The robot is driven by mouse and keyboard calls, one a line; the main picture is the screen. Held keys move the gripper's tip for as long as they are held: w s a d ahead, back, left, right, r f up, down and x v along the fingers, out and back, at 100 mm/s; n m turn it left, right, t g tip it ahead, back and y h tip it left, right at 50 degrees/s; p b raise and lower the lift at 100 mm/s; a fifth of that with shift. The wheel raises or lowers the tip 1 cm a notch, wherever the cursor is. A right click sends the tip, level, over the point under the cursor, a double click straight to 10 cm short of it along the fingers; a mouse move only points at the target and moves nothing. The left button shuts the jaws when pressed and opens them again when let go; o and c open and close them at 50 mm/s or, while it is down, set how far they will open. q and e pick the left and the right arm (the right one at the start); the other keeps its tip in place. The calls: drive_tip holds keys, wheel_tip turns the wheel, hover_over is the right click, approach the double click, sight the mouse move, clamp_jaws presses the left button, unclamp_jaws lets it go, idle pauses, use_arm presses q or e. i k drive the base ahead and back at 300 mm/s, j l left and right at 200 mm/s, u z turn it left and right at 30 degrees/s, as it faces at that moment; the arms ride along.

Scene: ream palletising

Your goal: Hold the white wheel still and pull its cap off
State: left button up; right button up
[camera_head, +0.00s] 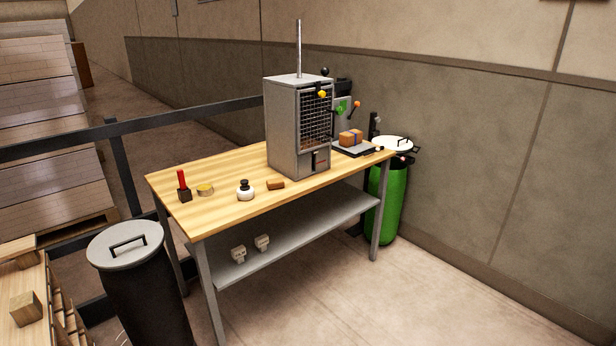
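A small white round piece with a black knob-like cap (244,184) on top stands on the wooden worktable, near its front edge. The white part (245,195) looks like the white wheel, and the cap sits on it. Neither of my grippers is in view, and nothing touches the wheel or the cap.
The worktable (222,165) also holds a red-handled tool (182,186), a yellowish tin (205,189), a brown block (276,184) and a tall grey caged machine (285,125). A lidded black bin (145,290) stands front left, a green bin (388,200) behind right. Floor at front right is clear.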

sight(248, 195)
drive_tip(key=i+l+z, duration=0.25)
drive_tip(key=i, duration=0.25)
drive_tip(key=i+z, duration=0.3)
drive_tip(key=i, duration=0.2)
drive_tip(key=i+l+u, duration=0.2)
drive_tip(key=u, duration=0.2)
drive_tip(key=i+l+u, duration=0.5)
drive_tip(key=l+u, duration=0.3)
drive_tip(key=i+l+u, duration=0.15)
drive_tip(key=l+u, duration=0.25)
drive_tip(key=j, duration=0.1)
